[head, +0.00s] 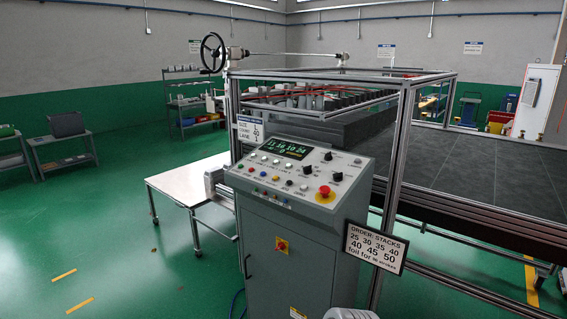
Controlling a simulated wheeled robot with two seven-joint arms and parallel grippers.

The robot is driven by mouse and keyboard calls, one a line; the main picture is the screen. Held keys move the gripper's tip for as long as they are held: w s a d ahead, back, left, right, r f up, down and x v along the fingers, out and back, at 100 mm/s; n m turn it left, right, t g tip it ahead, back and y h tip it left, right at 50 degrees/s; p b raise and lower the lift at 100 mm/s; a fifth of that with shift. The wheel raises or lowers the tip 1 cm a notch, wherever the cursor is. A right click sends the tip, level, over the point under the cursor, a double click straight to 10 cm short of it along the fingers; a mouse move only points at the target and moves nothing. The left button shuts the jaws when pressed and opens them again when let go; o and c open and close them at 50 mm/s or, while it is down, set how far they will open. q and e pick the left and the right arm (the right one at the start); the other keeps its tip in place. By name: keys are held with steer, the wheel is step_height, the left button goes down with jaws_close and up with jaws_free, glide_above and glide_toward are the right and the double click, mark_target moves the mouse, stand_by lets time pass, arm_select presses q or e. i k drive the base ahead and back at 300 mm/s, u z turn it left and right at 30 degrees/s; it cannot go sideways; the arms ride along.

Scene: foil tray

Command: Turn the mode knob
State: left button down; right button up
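A grey control console (292,225) stands in the middle of the head view with a sloped panel on top. Several black knobs sit on the right half of the panel, among them an upper one (328,156), one to its right and lower (337,176), and one to its left (309,168). Their labels are too small to read, so I cannot tell which is the mode knob. A red mushroom button (325,191) on a yellow base is at the panel's right. A green-lit display (283,149) is at its upper left.
A framed machine (395,150) with a dark bed stands directly behind and right of the console. An order sign (375,247) sticks out at the console's right. A low metal table (190,179) is at left. Green floor (110,245) lies open at left.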

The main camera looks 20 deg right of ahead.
mark_target(338, 176)
steer(key=z, duration=0.1)
steer(key=i, duration=0.9)
steer(key=z, duration=0.5)
